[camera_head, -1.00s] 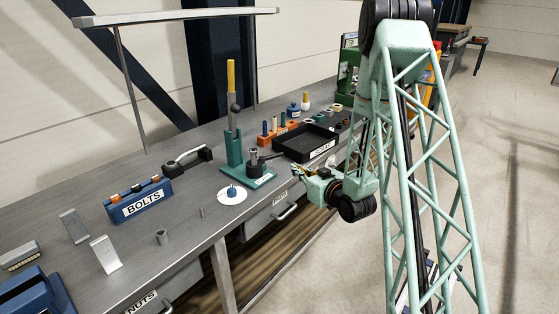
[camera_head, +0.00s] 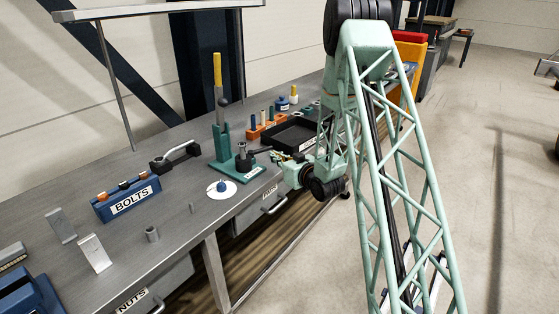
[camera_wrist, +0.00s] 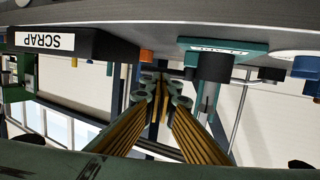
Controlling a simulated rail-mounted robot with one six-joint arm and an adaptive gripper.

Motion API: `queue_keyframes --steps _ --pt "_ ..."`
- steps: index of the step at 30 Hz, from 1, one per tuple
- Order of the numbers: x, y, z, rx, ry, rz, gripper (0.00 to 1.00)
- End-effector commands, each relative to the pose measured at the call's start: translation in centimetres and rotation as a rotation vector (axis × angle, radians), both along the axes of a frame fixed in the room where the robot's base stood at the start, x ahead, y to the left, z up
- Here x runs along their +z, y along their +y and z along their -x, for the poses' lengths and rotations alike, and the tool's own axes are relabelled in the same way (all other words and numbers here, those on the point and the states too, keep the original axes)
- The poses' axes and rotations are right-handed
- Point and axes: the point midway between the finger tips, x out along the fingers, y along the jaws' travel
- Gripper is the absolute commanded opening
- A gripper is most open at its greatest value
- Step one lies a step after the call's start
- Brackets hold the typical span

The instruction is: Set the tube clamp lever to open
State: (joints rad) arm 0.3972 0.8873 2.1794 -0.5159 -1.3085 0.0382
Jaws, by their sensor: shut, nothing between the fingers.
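A teal stand (camera_head: 221,147) on the bench has a tall grey post with an upright yellow grip (camera_head: 217,70). Its labelled base carries a dark upright cylinder (camera_head: 242,158) with a short black arm pointing right. I cannot tell for sure which part is the clamp lever. In the wrist view, which is upside down, the teal base (camera_wrist: 240,50) shows right of centre with the dark cylinder (camera_wrist: 212,68). My gripper (camera_head: 279,158) is shut and empty, just right of the stand near the bench's front edge. Its fingers also show in the wrist view (camera_wrist: 164,90).
A black scrap tray (camera_head: 290,130) lies behind my gripper; its wall shows in the wrist view (camera_wrist: 85,44). A white disc with a blue knob (camera_head: 222,190), a black block with a silver bar (camera_head: 178,157) and a bolts rack (camera_head: 128,200) stand left. Open floor lies right.

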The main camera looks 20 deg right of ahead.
Motion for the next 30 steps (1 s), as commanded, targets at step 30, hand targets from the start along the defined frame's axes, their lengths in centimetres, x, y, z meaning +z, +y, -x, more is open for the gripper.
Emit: queue_keyframes --steps 30 --pt "-1.1 0.6 -5.5 0.001 -0.001 0.001 0.00"
